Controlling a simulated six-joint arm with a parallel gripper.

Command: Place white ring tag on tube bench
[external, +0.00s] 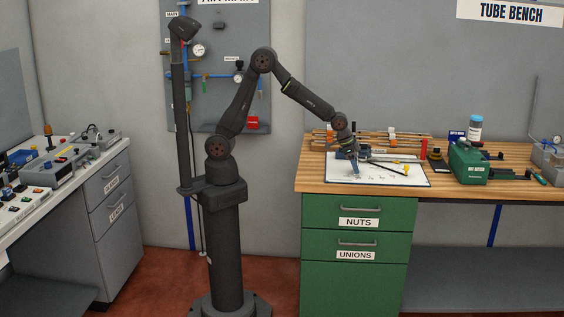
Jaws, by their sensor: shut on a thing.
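The tube bench (312,177) is the wooden worktop on green drawers at the right, below the TUBE BENCH sign. My arm reaches over it from the left. My gripper (356,170) points down, low over a white sheet (412,180) lying on the bench. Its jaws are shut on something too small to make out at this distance. I cannot tell the white ring tag apart from the white sheet or the gripper. Whether the gripper or its load touches the sheet is unclear.
Small dark and yellow parts lie on the sheet, close right of my gripper. A green box-like tool (468,163), a blue-capped bottle (475,129) and a red cylinder (424,149) stand farther right. Long copper-coloured pieces (392,139) lie behind. The front left worktop strip is clear.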

